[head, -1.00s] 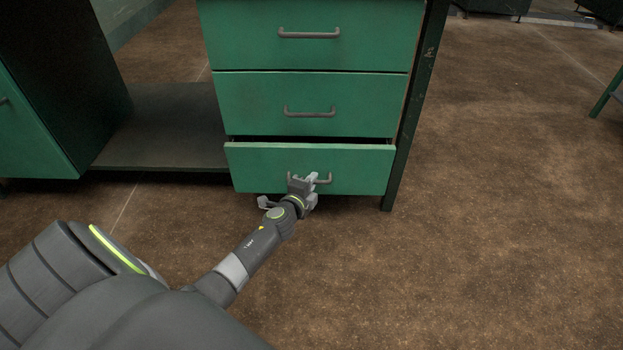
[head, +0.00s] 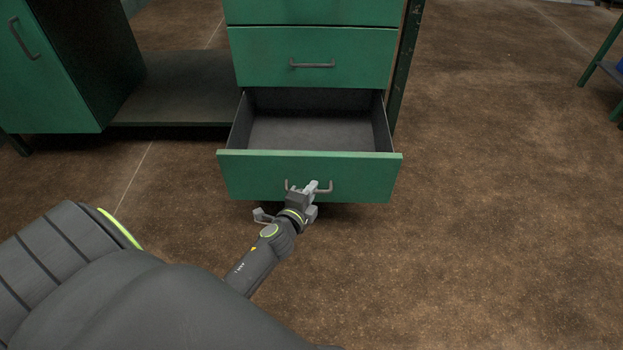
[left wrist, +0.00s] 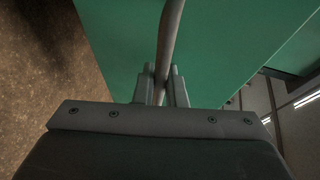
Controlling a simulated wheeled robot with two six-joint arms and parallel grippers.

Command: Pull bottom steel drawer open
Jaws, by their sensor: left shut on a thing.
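The bottom drawer (head: 250,176) has a green front and a grey handle (head: 325,190). It stands well out from the cabinet, and its grey inside (head: 310,132) shows empty. My left gripper (head: 311,187) is shut on the handle, in front of the drawer face. In the left wrist view the handle bar (left wrist: 168,45) runs between the two fingers (left wrist: 161,88), with the green drawer front (left wrist: 225,50) behind it. My right gripper is not in view.
The drawer above (head: 312,58) is closed. A green cupboard (head: 45,70) and a low shelf (head: 180,88) stand to the left. A green-legged table (head: 603,60) is at the far right. The brown floor (head: 490,220) is clear at the right and front.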

